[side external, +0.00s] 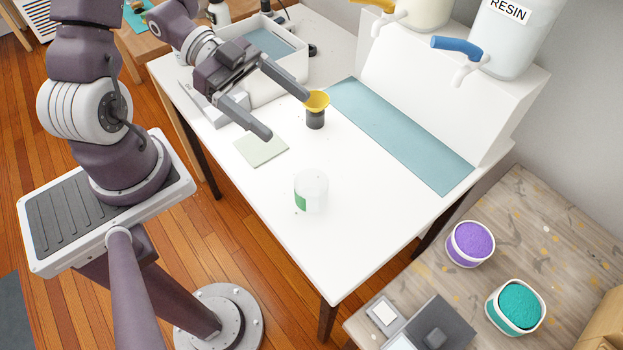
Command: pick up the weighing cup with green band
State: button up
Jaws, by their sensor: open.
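The weighing cup with green band (312,192) stands upright on the white table, toward its front edge. It is whitish and translucent, with a green patch low on its left side. My gripper (290,115) is open above the table, up and to the left of the cup and apart from it. Its two fingers point to the lower right. Nothing shows between the fingers.
A dark cup with a yellow funnel-like top (316,108) stands close to my far fingertip. A pale green square (261,149) lies on the white table (375,205). A teal mat (400,135) lies before the resin dispenser (510,40). A white tray (290,72) stands behind my gripper.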

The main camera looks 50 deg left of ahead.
send_near(325, 201)
jog(key=x, duration=0.6)
jog(key=shift+w+f, duration=0.2)
jog(key=shift+f, duration=0.25)
jog(key=c, duration=1.4)
